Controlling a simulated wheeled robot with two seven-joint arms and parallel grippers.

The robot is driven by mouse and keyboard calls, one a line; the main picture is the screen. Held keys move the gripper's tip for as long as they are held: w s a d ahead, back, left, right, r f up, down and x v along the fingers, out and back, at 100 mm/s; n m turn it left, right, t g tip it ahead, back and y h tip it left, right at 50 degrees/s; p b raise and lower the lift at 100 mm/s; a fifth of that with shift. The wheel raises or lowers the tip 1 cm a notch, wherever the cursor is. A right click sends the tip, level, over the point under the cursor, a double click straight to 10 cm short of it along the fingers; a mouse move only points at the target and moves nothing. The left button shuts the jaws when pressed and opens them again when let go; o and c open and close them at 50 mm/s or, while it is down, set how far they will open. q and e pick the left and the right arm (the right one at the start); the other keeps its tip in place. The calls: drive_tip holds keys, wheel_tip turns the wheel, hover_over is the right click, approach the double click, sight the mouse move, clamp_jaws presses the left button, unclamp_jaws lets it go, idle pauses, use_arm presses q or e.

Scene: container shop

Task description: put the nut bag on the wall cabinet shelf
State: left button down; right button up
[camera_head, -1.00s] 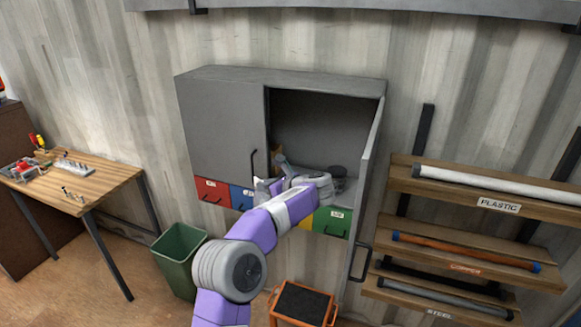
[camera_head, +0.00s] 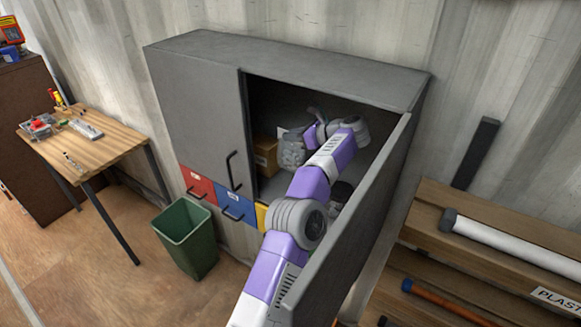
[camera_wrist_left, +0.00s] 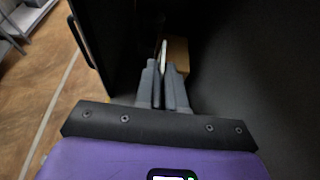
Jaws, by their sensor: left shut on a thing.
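The nut bag, a grey bag with a mottled look (camera_head: 291,150), hangs inside the open right half of the grey wall cabinet (camera_head: 190,85). My left gripper (camera_head: 310,128) is inside the cabinet opening, shut on the top of the bag. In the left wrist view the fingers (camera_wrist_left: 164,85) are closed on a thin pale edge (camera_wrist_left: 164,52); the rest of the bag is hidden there. The cabinet shelf (camera_head: 272,188) shows below the bag, partly behind my arm. I cannot tell whether the bag touches it. My right gripper is not in view.
A brown box (camera_head: 265,155) stands in the cabinet left of the bag. A dark object (camera_head: 341,192) is partly hidden behind my arm. The open cabinet door (camera_head: 365,225) stands close to my arm's right. A green bin (camera_head: 187,240) stands on the floor below.

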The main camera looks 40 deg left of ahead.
sight(290, 151)
use_arm(q)
drive_tip(key=f, duration=0.2)
drive_tip(key=s+f, duration=0.1)
drive_tip(key=f, duration=0.2)
drive_tip(key=shift+s, duration=0.1)
drive_tip(key=shift+f, duration=0.35)
wheel_tip(290, 151, down, 4)
drive_tip(key=shift+r+p, duration=0.25)
drive_tip(key=shift+p, duration=0.1)
drive_tip(key=shift+w, duration=0.2)
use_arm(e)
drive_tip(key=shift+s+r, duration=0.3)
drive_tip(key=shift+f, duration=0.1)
use_arm(q)
drive_tip(key=shift+f+b, duration=0.15)
drive_tip(key=shift+b, duration=0.15)
drive_tip(key=c, duration=1.2)
unclamp_jaws()
drive_tip(key=shift+c, duration=0.2)
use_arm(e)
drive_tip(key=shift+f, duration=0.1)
